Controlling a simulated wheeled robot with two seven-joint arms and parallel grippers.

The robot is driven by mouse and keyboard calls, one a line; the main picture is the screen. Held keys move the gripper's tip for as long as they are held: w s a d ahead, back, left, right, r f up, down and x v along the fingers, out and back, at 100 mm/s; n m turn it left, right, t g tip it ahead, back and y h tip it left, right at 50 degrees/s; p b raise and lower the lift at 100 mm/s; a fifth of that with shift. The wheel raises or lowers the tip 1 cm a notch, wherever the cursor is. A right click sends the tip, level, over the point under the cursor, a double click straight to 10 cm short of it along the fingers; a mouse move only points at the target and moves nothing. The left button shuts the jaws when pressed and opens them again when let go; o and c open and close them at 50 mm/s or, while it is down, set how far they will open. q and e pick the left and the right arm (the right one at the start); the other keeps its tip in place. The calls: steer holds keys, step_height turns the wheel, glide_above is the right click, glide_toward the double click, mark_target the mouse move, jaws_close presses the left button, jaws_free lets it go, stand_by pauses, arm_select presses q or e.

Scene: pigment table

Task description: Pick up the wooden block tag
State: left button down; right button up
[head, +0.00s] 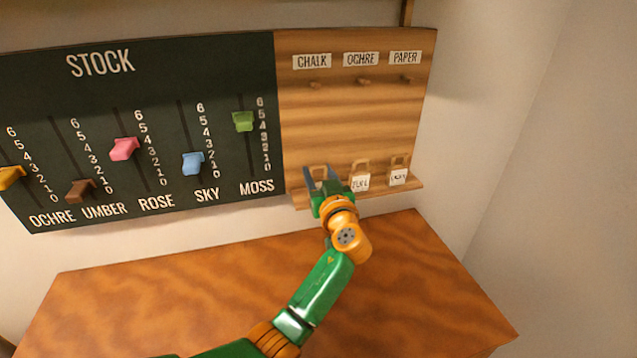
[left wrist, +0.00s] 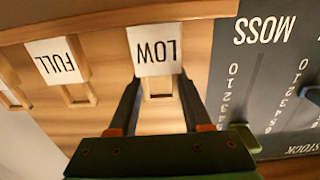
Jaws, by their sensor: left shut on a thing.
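Wooden block tags with loop handles stand in a row on the small ledge of the wooden panel. The leftmost one is the tag marked LOW, which shows upside down in the left wrist view (left wrist: 155,52); in the head view it is mostly hidden behind my gripper. My left gripper (head: 322,183) is shut on this LOW tag, one finger on each side of it, as the left wrist view (left wrist: 158,85) shows. The FULL tag (head: 360,182) stands beside it to the right in the head view. A third tag (head: 398,177) stands farther right, its word too small to read. My right gripper is not in view.
The panel (head: 350,125) has pegs under CHALK, OCHRE and PAPER labels, all bare. The dark STOCK board (head: 180,75) with coloured sliders is to the left. The wooden table (head: 410,290) below is clear apart from my arm above it.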

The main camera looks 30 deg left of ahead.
arm_select(q)
steer(key=shift+r+b, duration=0.3)
steer(key=r, duration=0.1)
steer(key=s+r+b, duration=0.1)
steer(key=r, duration=0.1)
steer(key=shift+r, duration=0.2)
steer(key=s+d+r+b, duration=0.2)
steer(key=s+r, duration=0.7)
steer(key=s, duration=0.4)
